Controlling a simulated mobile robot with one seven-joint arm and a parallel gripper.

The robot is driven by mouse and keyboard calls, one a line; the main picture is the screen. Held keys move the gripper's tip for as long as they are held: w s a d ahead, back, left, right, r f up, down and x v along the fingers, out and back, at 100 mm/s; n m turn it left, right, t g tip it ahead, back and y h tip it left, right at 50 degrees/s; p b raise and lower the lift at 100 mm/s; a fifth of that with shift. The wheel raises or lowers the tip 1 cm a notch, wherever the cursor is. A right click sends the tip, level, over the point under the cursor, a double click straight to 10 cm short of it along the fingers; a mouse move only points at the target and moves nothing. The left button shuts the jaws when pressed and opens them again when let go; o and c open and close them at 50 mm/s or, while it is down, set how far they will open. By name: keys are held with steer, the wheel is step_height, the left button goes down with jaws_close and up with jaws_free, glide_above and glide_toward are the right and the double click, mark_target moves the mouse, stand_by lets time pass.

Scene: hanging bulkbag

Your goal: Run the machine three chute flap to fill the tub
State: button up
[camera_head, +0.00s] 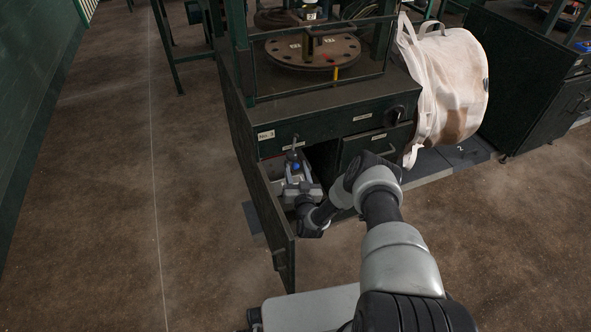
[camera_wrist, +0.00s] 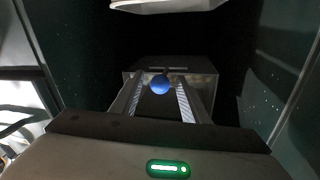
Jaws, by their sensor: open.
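Machine three is a dark green cabinet with a "No. 3" label (camera_head: 266,135) on its front. Its lower left compartment stands open, with the door (camera_head: 275,225) swung out. My gripper (camera_head: 295,168) reaches into this opening. A blue ball knob (camera_wrist: 160,85) shows ahead of my open gripper (camera_wrist: 157,102), in line with the gap between the two fingers; I cannot tell whether they touch it. The knob also shows as a small blue spot in the head view (camera_head: 296,166). A dark box-like part with a worn metal edge (camera_wrist: 204,82) lies behind the knob. I cannot make out the flap or the tub clearly.
A pale bulk bag (camera_head: 455,75) hangs at the machine's right side. Another dark cabinet (camera_head: 530,75) stands farther right. The brown floor at left (camera_head: 100,200) is clear.

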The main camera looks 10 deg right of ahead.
steer(key=shift+w, duration=0.45)
steer(key=shift+c, duration=0.3)
jaws_close()
step_height(320, 180, up, 2)
steer(key=g+p, duration=0.1)
steer(key=p, duration=0.2)
steer(key=shift+a, duration=0.1)
steer(key=shift+w+r+n+g+p, duration=0.15)
steer(key=shift+r+n+g+p, duration=0.3)
steer(key=shift+g+p, duration=0.65)
steer(key=shift+g, duration=0.4)
steer(key=shift+f, duration=0.1)
